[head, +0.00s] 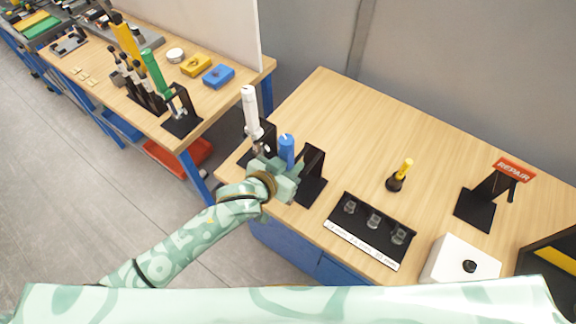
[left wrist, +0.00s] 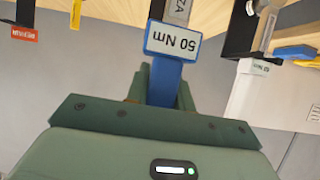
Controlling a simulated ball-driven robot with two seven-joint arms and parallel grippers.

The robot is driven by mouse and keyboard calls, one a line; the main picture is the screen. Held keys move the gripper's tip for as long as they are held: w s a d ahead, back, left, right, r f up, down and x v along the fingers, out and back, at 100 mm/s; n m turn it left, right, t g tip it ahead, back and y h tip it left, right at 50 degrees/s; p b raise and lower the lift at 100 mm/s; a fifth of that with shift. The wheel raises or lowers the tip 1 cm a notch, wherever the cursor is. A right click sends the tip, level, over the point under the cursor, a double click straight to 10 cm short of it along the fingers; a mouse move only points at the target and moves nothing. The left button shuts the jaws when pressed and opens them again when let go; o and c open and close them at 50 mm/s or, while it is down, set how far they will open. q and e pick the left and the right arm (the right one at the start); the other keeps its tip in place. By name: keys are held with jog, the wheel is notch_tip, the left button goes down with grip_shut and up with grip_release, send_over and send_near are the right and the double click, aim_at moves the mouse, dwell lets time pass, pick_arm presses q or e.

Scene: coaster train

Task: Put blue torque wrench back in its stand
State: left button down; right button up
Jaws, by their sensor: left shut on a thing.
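The blue torque wrench (head: 287,148) stands roughly upright at the left end of the near wooden bench. In the left wrist view it carries a white "50 Nm" label (left wrist: 173,42). My left gripper (head: 284,175) is shut around it; the blue part (left wrist: 163,85) shows between the fingers in the left wrist view. A black stand (head: 313,164) is just right of the gripper, with no tool visible in it. Whether the wrench touches this stand cannot be told. My right gripper is not in view.
A white-handled wrench (head: 250,112) stands close behind left, in a black stand. To the right are a black socket tray (head: 365,252), a yellow-handled tool (head: 403,169), a REPAIR sign (head: 514,169) and a white box (head: 458,262). The bench's back middle is clear.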

pick_arm(q)
jog(key=w+d+b, duration=0.1)
jog(key=w+d, duration=0.3)
jog(key=w, duration=0.2)
jog(key=shift+w+d+b, duration=0.15)
jog(key=shift+d+b, duration=0.2)
dwell(1.5)
jog(key=shift+w+r, duration=0.1)
jog(key=shift+p, duration=0.3)
dwell(0.3)
jog(key=shift+f+b, duration=0.45)
jog(key=shift+f, duration=0.35)
dwell(1.1)
